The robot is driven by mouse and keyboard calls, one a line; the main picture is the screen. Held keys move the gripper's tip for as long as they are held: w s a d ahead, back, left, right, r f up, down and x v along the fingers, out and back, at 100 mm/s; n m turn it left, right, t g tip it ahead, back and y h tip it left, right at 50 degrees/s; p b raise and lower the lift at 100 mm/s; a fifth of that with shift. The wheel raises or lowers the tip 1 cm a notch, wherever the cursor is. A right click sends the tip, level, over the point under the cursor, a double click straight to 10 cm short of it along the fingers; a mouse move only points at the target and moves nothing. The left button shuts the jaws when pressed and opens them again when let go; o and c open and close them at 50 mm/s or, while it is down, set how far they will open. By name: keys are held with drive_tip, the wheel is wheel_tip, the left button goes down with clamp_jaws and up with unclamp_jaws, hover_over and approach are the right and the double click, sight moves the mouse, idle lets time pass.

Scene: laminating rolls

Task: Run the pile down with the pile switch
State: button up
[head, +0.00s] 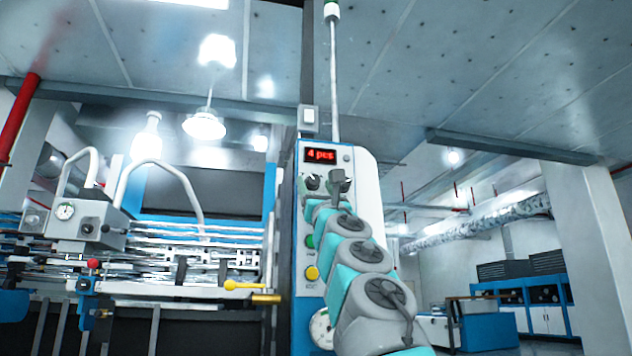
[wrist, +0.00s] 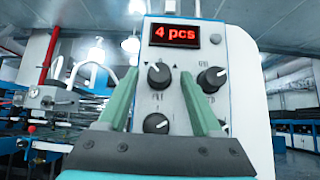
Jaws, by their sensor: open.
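The control panel (wrist: 188,60) has a red display reading "4 pcs" (wrist: 175,34). Below the display are a dark left knob (wrist: 158,75) with small arrow marks beside it, a right knob (wrist: 212,79) and a lower knob (wrist: 156,123). The lettering is too small to read, so I cannot tell for sure which is the pile switch. My gripper (wrist: 158,73) is open and empty, its teal fingers on either side of the left knob in the wrist view. Contact is not visible. In the head view my arm hides part of the panel.
A green button (head: 310,241) and a yellow button (head: 312,273) sit lower on the panel. A machine with rails and a gauge (head: 65,211) stands at left. Blue-white cabinets are far right.

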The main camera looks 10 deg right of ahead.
clamp_jaws()
idle(0.5)
